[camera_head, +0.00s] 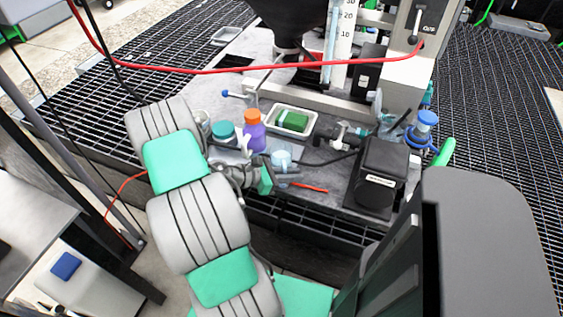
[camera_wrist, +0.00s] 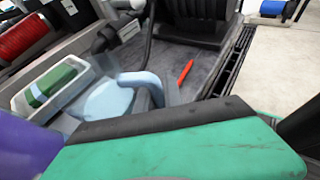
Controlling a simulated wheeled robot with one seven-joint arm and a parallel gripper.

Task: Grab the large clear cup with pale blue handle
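A pale blue, rounded cup-like thing (camera_head: 281,158) stands near the front of the grey worktop in the head view. In the wrist view its pale blue top (camera_wrist: 108,103) and curved pale blue handle (camera_wrist: 146,82) show; whether its body is clear cannot be told. My gripper (camera_head: 267,180) is just left of and in front of it, low over the worktop edge. In the wrist view a green finger pad with a black edge fills the bottom and hides the cup's lower part. The gap between the fingers is not clear, and no grip on the cup shows.
A purple bottle with an orange cap (camera_head: 252,132), a teal-lidded jar (camera_head: 225,132) and a white tray with a green block (camera_head: 293,121) stand close by. A red pen-like stick (camera_head: 310,187) lies to the right. A black box (camera_head: 381,172) stands farther right.

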